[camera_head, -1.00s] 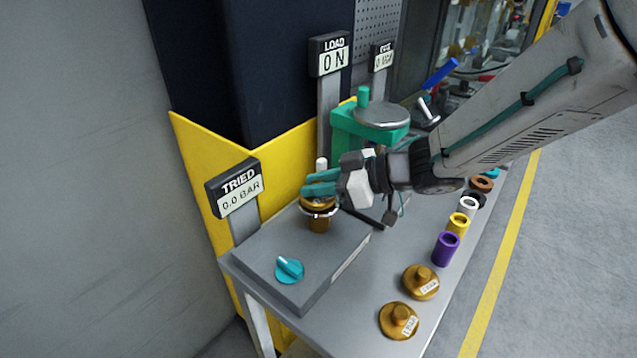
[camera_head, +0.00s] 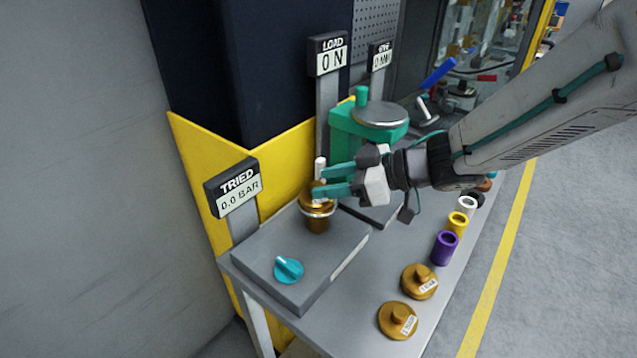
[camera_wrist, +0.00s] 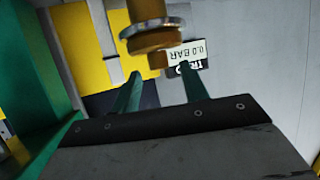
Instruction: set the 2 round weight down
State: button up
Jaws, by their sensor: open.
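A round brass weight (camera_head: 318,196) sits on a brass piece with a silver ring, on the grey box; a white pin stands up at its top. My gripper (camera_head: 322,180) is open with its teal fingers beside the weight's upper part; I cannot tell whether they touch it. In the wrist view the brass parts (camera_wrist: 151,38) show just beyond and between the spread fingertips (camera_wrist: 160,70). Two more round brass weights with labels lie at the front of the bench, one (camera_head: 419,281) behind the other (camera_head: 398,320). The label numbers are unreadable.
A LOAD display (camera_head: 330,55) reads 0 N. A green press (camera_head: 365,130) stands behind my gripper. A purple ring (camera_head: 445,248) and other rings line the bench's right edge.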

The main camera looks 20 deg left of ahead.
jog(key=v, duration=0.9)
jog(key=w+d+r+m+t+h, duration=0.4)
jog(key=w+d+r+m+t, duration=0.1)
jog(key=w+d+t, duration=0.4)
jog(key=d+r+m+t+h, duration=0.25)
jog(key=d+m+h, duration=0.45)
jog(key=d, duration=0.7)
jog(key=s+d+f+m+g+h, duration=0.2)
jog(key=s+d+m+g+h, duration=0.25)
jog(key=s+d, duration=0.55)
jog(key=s+a+f+m+g+y, duration=0.1)
jog(key=s+g, duration=0.4)
jog(key=s, duration=1.3)
notch_tip(320, 180, down, 2)
jog(key=shift+s+a+f+g+y, duration=0.25)
jog(key=shift+a+g+y, duration=0.25)
jog(key=shift+a, duration=0.6)
